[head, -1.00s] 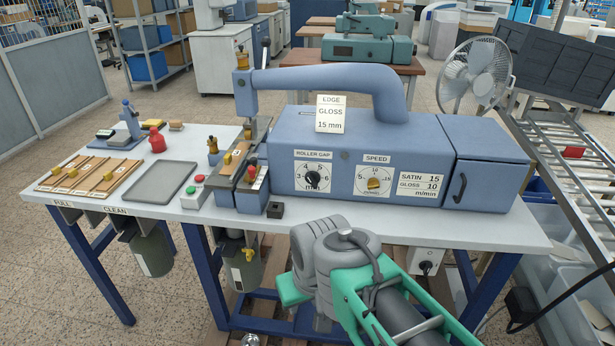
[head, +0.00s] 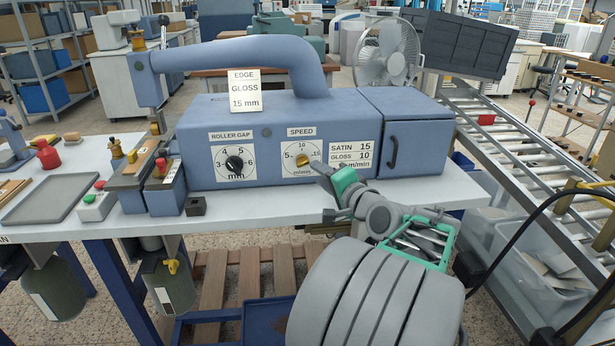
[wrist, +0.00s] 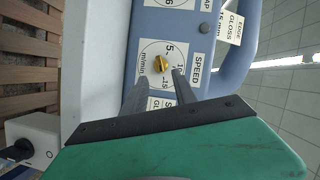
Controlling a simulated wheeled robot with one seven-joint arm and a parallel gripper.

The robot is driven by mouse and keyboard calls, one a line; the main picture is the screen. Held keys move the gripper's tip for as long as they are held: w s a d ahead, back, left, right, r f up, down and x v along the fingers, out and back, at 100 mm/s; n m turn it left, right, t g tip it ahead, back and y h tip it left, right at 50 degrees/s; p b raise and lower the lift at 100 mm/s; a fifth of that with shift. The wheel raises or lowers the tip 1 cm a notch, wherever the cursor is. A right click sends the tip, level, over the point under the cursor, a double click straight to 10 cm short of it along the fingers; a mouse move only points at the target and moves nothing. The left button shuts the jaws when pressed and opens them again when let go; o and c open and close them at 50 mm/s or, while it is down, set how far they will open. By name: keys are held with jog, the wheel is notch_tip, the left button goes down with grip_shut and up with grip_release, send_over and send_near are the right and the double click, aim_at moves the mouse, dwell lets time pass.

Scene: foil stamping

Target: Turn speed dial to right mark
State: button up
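In the wrist view the yellow knob (wrist: 162,63) sits just ahead of the fingertips, and the 15 mark is between the fingers. My gripper (head: 320,168) reaches in from the right of the dial in the head view. In the wrist view my gripper (wrist: 160,76) is open with nothing between the fingertips. I cannot tell exactly which mark the knob points to.
The roller gap dial (head: 235,163) is left of the speed dial. A label plate (head: 352,154) reading SATIN 15, GLOSS 10 m/min is right of it, partly behind my gripper. An EDGE GLOSS 15 mm card (head: 245,91) stands above. A roller conveyor (head: 535,150) is on the right.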

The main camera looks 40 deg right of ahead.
aim_at(305, 164)
jog(key=x, duration=0.7)
jog(key=shift+w, duration=0.2)
jog(key=shift+c, duration=0.5)
grip_shut()
